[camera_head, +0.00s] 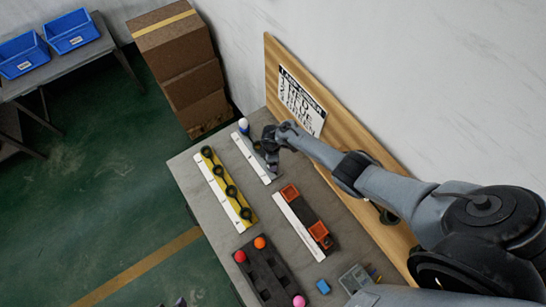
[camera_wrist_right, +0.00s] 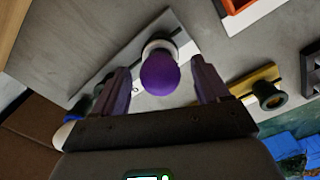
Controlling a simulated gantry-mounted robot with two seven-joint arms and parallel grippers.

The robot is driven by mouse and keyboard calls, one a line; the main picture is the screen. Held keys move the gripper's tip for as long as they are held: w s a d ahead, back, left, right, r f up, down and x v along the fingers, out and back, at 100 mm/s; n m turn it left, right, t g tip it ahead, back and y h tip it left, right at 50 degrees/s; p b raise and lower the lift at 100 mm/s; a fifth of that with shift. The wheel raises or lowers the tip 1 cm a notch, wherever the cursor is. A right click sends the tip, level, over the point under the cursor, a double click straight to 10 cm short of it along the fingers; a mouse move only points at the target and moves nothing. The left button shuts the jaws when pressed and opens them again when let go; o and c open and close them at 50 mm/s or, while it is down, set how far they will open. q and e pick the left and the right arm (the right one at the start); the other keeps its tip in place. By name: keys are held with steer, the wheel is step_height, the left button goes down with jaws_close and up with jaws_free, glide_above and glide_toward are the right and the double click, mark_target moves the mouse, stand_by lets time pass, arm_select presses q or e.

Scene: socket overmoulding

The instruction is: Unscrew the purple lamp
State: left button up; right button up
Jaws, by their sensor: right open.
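The purple lamp (camera_wrist_right: 159,75) sits in a white ring on a grey strip, in the right wrist view. My right gripper (camera_wrist_right: 159,66) is open, with one finger on each side of the lamp. A gap shows between each finger and the lamp. In the head view, my right gripper (camera_head: 269,147) is over the far grey-and-white strip (camera_head: 250,158) and hides the purple lamp. A white lamp (camera_head: 243,124) stands at the strip's far end. A small dark tip at the head view's bottom edge may be my left gripper (camera_head: 181,302); its jaws cannot be made out.
A yellow rail with several dark sockets (camera_head: 228,189) lies left of the strip. An orange-and-black fixture (camera_head: 302,215) lies nearer. A dark tray (camera_head: 268,279) holds red, orange and pink lamps. A wooden board (camera_head: 340,125) with a sign stands along the table's back edge.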

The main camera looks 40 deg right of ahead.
steer(key=m+p, duration=0.1)
steer(key=m, duration=0.5)
steer(key=shift+r+p, duration=0.1)
steer(key=shift+p, duration=0.3)
steer(key=m, duration=0.4)
steer(key=shift+p, duration=0.4)
steer(key=m, duration=0.4)
steer(key=shift+m, duration=0.3)
steer(key=m, duration=0.3)
steer(key=shift+m, duration=0.4)
